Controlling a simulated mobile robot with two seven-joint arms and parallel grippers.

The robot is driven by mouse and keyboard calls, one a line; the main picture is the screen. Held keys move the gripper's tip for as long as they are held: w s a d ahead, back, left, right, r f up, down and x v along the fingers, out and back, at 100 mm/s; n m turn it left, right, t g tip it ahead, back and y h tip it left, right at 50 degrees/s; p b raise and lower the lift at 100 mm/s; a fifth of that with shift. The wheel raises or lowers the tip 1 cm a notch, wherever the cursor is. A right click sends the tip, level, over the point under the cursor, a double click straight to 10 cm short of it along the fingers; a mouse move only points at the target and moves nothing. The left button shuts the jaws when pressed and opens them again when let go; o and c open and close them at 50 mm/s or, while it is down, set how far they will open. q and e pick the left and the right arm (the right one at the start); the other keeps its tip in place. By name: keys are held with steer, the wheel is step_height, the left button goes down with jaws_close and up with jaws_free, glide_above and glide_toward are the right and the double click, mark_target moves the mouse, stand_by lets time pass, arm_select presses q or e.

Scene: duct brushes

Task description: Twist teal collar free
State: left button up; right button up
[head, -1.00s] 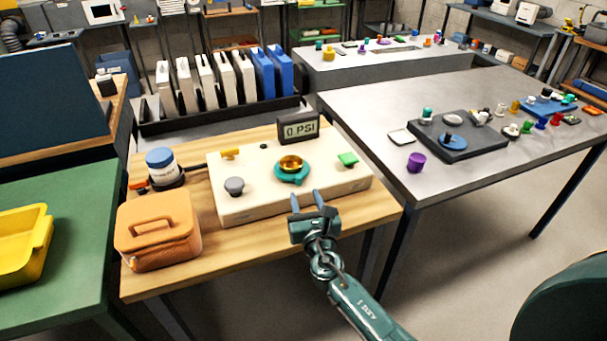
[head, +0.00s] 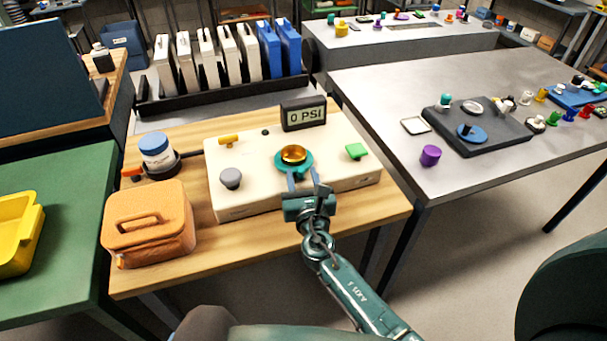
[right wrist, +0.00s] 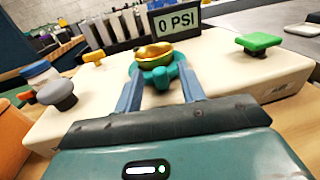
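The teal collar (head: 294,168) sits around the base of a gold cup-like fitting (head: 293,154) on top of the cream box (head: 235,205). In the right wrist view the collar (right wrist: 160,76) shows stubby lugs, with the gold fitting (right wrist: 153,54) above it. My right gripper (head: 303,177) is at the near side of the collar. Its two blue fingers stand apart, their tips (right wrist: 160,76) to either side of the collar's near part. I cannot tell whether they touch it. My left gripper is not in view.
The box also carries a grey knob (head: 231,178), a yellow handle (head: 229,139), a green knob (head: 356,151) and a display (head: 304,114) reading 0 PSI. An orange case (head: 150,225) and a blue-lidded jar (head: 155,147) stand to the left on the wooden table.

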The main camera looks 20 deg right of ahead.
steer(key=shift+c, duration=0.2)
jaws_close()
